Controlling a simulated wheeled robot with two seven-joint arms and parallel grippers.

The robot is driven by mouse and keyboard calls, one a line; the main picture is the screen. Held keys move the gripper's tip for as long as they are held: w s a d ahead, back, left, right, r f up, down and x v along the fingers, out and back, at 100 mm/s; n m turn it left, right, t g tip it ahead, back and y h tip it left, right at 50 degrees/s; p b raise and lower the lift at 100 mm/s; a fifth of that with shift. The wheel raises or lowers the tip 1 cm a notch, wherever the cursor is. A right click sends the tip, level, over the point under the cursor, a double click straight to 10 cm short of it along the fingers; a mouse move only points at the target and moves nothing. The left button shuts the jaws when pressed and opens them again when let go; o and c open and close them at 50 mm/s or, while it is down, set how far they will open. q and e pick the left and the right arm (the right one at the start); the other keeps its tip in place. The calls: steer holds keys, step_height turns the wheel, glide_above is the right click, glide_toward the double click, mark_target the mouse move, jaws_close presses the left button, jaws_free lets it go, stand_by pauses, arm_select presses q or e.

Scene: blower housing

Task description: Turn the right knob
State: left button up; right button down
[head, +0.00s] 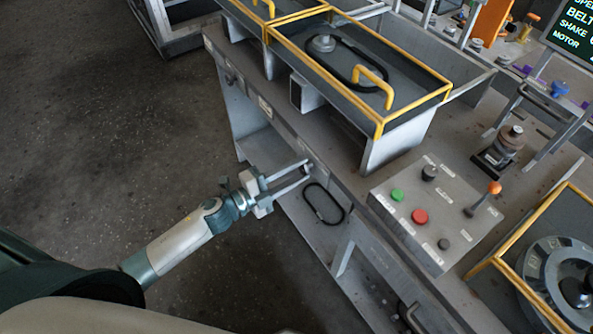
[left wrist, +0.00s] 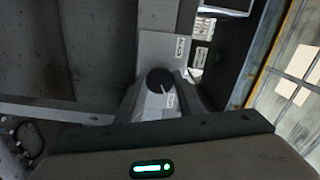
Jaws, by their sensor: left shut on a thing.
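My left gripper (head: 307,171) reaches in from the left to the front face of the grey bench (head: 345,185), and its fingertips are at that face. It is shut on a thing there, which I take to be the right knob. In the left wrist view a round black knob (left wrist: 160,81) with a white pointer line sits on a light plate with small labels, straight ahead of the gripper. In the head view the fingers hide the held knob. My right gripper is not in view.
A sloped control panel (head: 436,213) with a green button (head: 397,195), a red button (head: 420,216) and an orange-tipped lever (head: 494,188) stands right of the gripper. Yellow-railed trays (head: 400,104) are above. A black loop (head: 323,204) lies below.

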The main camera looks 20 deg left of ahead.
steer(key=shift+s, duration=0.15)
arm_select(q)
steer(key=o, duration=1.1)
steer(key=shift+c, duration=0.2)
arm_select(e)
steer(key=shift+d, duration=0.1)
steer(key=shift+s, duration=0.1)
arm_select(q)
steer(key=shift+s+a, duration=0.1)
steer(key=shift+s+a+f, duration=0.15)
steer(key=shift+s+a, duration=0.2)
steer(key=shift+s, duration=0.15)
steer(key=b+v, duration=0.4)
steer(key=v, duration=1.2)
steer(key=shift+b, duration=0.35)
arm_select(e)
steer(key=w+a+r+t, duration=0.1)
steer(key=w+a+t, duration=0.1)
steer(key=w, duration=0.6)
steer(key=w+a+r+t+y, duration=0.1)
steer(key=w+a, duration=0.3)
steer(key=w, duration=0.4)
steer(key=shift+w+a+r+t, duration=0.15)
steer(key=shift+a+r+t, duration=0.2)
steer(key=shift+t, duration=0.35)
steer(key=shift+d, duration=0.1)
